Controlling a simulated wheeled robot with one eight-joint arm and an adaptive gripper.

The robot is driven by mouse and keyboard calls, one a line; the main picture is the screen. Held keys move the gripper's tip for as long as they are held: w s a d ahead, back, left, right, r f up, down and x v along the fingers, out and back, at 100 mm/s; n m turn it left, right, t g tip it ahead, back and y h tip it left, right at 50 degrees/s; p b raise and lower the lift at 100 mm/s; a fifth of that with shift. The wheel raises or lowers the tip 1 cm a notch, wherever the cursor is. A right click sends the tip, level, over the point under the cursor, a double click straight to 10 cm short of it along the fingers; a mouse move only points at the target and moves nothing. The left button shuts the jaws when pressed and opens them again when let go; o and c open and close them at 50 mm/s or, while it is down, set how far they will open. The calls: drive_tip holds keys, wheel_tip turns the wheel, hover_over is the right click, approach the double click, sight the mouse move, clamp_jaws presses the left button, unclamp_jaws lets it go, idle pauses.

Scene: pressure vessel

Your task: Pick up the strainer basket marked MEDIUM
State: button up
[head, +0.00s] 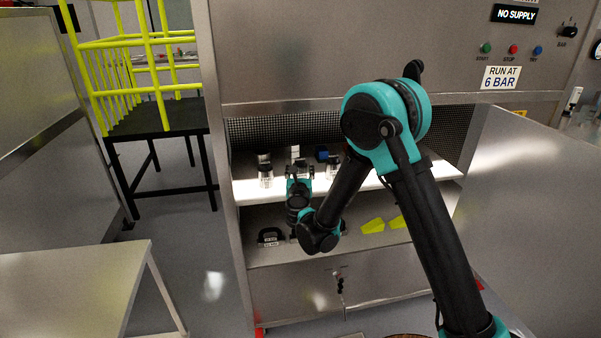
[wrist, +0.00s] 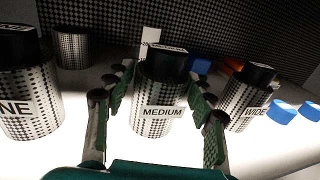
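The strainer basket marked MEDIUM (wrist: 160,97) stands upright on the lit shelf in the wrist view, a perforated metal cylinder with a black top and a white label. My gripper (wrist: 162,120) is open, with one green-padded finger on each side of this basket. I cannot tell whether the fingers touch it; gaps seem to show on both sides. In the head view my gripper (head: 299,175) reaches into the lit bay and largely hides the basket.
A basket ending in "NE" (wrist: 28,85) stands at left and one marked WIDE (wrist: 246,98) at right, close to the fingers. A plain perforated cylinder (wrist: 72,48) and blue pieces (wrist: 284,111) are also on the shelf. Yellow wedges (head: 373,226) lie on the lower shelf.

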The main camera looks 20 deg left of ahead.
drive_tip(key=c, duration=0.9)
drive_tip(key=shift+o, duration=0.2)
